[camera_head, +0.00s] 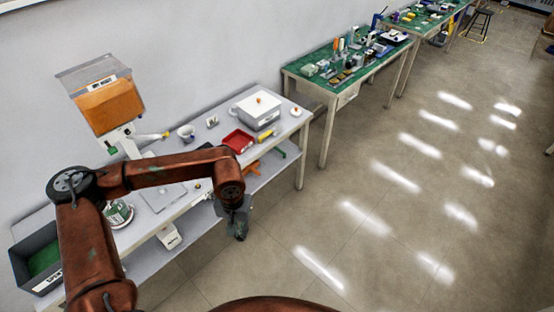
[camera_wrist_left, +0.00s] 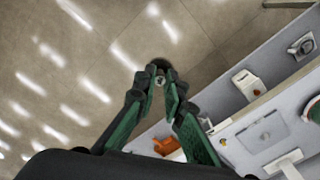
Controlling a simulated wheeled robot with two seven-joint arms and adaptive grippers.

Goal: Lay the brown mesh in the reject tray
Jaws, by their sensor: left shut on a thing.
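My left gripper (camera_head: 240,228) is out past the front edge of the workbench, over the floor. In the left wrist view, my left gripper (camera_wrist_left: 160,78) is shut on a small round piece (camera_wrist_left: 160,81). This looks like the mesh, but its brown colour is hard to make out. The fingers hide part of it. A red tray (camera_head: 238,141), which I take for the reject tray, sits on the bench top, behind and apart from the gripper. My right gripper is not in view.
The white bench (camera_head: 292,118) has a grey box (camera_head: 257,112), a yellow piece (camera_head: 267,136), a white cup (camera_head: 186,132) and a flat grey plate (camera_head: 163,196). An orange dispenser (camera_head: 108,105) stands behind. A dark bin (camera_head: 38,258) is at left.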

